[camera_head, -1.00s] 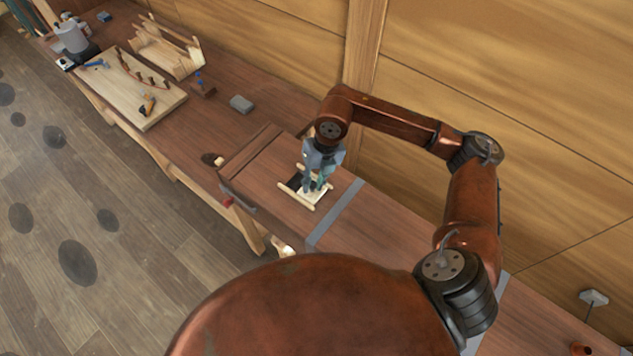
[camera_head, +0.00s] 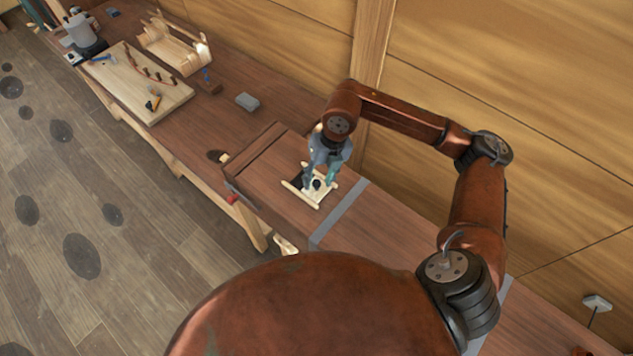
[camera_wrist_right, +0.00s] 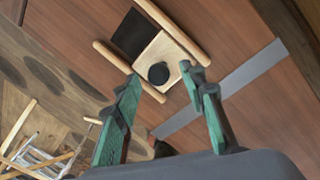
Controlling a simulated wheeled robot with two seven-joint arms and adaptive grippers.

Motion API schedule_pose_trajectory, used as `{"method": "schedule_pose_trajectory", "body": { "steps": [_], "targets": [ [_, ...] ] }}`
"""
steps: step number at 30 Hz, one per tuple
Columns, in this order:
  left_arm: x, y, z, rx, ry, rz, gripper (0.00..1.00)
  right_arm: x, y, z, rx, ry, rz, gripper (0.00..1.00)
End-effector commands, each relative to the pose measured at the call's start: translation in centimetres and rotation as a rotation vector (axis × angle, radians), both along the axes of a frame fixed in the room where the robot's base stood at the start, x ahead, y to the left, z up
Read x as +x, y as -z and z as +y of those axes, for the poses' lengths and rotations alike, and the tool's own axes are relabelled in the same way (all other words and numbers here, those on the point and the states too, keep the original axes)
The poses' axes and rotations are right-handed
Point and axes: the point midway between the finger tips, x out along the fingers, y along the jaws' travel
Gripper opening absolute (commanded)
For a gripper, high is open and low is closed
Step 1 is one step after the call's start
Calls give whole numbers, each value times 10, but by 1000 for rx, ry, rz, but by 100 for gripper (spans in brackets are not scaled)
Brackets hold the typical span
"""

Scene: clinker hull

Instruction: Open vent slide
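The vent is set in the raised wooden panel on the bench. It has two pale rails (camera_wrist_right: 130,57), a dark opening (camera_wrist_right: 133,36) and a pale slide panel (camera_wrist_right: 160,50) between them. The dark opening shows beside the slide panel, which also shows in the head view (camera_head: 321,195). A round black knob (camera_wrist_right: 158,74) stands on the slide panel. My right gripper (camera_wrist_right: 163,82) is open and empty, with its green fingertips on either side of the knob in the wrist view; I cannot tell whether they touch it. It is over the vent in the head view (camera_head: 319,184). My left gripper is not in view.
A grey tape strip (camera_head: 341,211) crosses the bench right of the vent. A grey block (camera_head: 248,102), a pale board with tools (camera_head: 125,88) and a wooden frame (camera_head: 174,45) lie farther left. The wooden wall (camera_head: 510,70) runs behind the arm.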

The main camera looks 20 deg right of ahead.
Motion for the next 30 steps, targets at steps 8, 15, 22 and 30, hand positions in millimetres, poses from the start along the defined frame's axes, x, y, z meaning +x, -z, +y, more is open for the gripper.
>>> {"method": "schedule_pose_trajectory", "body": {
  "steps": [8,15,22,30],
  "targets": [
    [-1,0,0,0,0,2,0,-1,-57,-12,-1,1,-4,38],
    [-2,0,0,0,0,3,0,-3,-94,-19,0,0,-2,38],
    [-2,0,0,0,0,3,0,-4,-106,-21,0,0,0,38],
    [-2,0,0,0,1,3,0,-4,-106,-21,0,0,0,38]
  ]
}}
